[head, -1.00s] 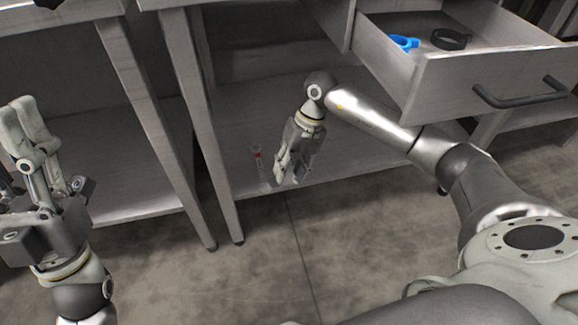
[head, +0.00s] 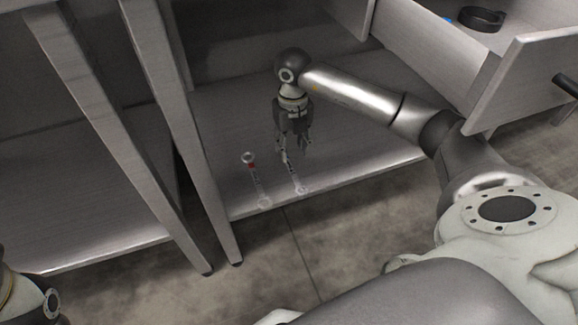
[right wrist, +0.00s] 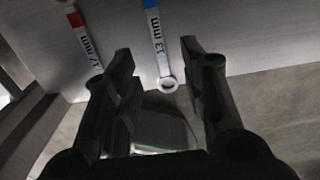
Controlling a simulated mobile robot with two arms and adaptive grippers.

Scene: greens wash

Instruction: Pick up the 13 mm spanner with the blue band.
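The 13 mm spanner with the blue band (right wrist: 158,40) lies on the lower shelf, its ring end toward the shelf's front edge. In the head view its lower part (head: 298,183) shows below my right gripper (head: 294,148), which hides the rest. In the right wrist view my right gripper (right wrist: 164,62) is open, and the spanner's ring end appears between its fingertips. Nothing is held; the height of the fingers above the spanner is hard to tell. My left gripper is out of view.
A second spanner with a red band (head: 256,180) lies left of it, also in the right wrist view (right wrist: 84,38). The shelf (head: 360,165) has bare room to the right. An open drawer (head: 530,75) holding a black ring (head: 481,19) juts out upper right.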

